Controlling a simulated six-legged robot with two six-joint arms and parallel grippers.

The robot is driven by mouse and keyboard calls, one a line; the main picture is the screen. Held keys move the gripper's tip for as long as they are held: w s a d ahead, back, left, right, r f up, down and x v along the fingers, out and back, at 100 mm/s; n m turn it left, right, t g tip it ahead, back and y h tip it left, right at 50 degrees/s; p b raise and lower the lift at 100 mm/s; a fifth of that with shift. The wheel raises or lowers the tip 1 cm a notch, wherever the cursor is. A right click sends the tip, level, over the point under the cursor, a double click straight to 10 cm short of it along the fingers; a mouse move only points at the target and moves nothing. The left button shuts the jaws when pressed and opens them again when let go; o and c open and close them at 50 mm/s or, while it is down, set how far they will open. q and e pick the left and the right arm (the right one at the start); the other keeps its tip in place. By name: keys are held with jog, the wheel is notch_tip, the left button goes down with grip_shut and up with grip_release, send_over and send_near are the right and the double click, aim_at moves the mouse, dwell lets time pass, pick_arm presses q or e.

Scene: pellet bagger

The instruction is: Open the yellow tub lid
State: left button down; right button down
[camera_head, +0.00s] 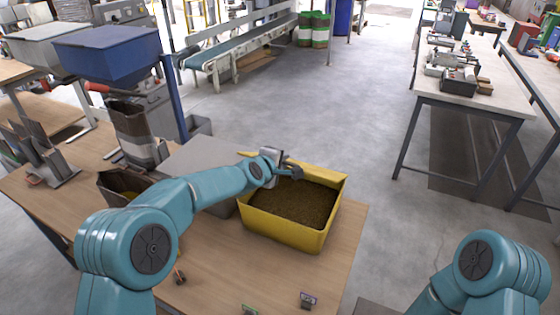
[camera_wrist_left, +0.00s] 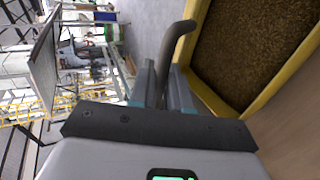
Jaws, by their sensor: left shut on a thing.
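The yellow tub (camera_head: 282,231) stands on the wooden table, and its top is uncovered. Brown pellets (camera_head: 295,203) show inside. My left gripper (camera_head: 287,171) is at the tub's far rim, shut on a grey curved handle (camera_wrist_left: 176,48). In the left wrist view, the fingers close around the handle beside the yellow rim (camera_wrist_left: 205,92). What the handle joins to is hidden. My right gripper is out of view.
A grey bin and a dark bin (camera_head: 118,184) stand left of the tub, partly behind my arm. A blue hopper (camera_head: 108,52) rises at the back left. Small tagged items (camera_head: 307,300) lie near the table's front.

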pick_arm(q)
jog(key=c, duration=1.3)
grip_release()
jog(key=shift+o, duration=0.2)
jog(key=shift+s+a+r, duration=0.1)
jog(key=shift+s+a, duration=0.05)
jog(key=shift+s, duration=0.05)
jog(key=b+v, duration=0.2)
jog(key=v, duration=1.4)
